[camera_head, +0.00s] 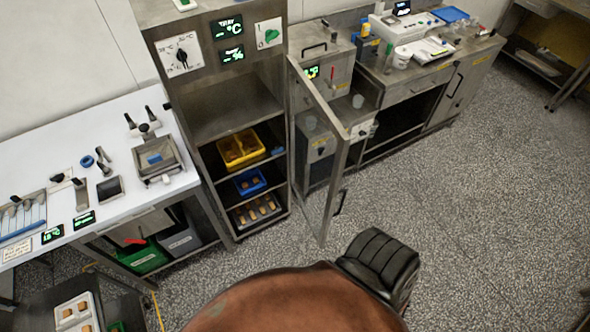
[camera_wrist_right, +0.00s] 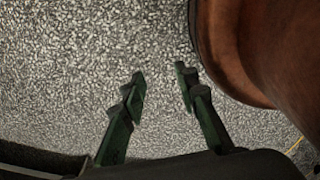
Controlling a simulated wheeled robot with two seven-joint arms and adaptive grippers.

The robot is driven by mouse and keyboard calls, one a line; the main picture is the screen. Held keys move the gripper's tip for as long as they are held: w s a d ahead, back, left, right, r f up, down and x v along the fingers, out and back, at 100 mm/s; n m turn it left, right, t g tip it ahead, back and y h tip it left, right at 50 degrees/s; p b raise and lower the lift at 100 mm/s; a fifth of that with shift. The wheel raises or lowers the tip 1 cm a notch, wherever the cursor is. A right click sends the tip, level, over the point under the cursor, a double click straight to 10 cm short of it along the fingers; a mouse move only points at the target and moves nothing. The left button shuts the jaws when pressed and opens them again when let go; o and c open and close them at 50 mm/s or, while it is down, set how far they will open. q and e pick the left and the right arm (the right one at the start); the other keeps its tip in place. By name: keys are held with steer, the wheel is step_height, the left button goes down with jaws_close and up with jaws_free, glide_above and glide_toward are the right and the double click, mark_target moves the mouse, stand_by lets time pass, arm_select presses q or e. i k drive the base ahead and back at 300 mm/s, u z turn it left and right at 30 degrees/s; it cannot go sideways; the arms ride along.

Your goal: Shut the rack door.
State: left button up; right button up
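The rack (camera_head: 166,100) is a tall metal cabinet left of centre in the head view, with its front open. Its door (camera_head: 327,205) is a framed panel standing wide open on the right side, swung out towards me. A dark handle (camera_head: 339,202) is on the door's outer edge. Inside the rack are a yellow tray (camera_head: 241,149), a blue tray (camera_head: 251,182) and a lower tray (camera_head: 257,211) of brown pieces. My right gripper (camera_wrist_right: 160,82) shows in the wrist view with its fingers apart, nothing between them, above the speckled floor. My left gripper is not in view.
A white worktable (camera_head: 95,165) with tools stands left of the rack. A metal counter (camera_head: 420,90) with equipment stands behind the door on the right. A tray (camera_head: 77,312) is at the lower left. The speckled floor (camera_head: 490,200) on the right is clear.

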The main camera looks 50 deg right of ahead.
mark_target(293, 68)
steer(key=u, duration=2.2)
steer(key=k, duration=1.9)
steer(key=z, duration=2)
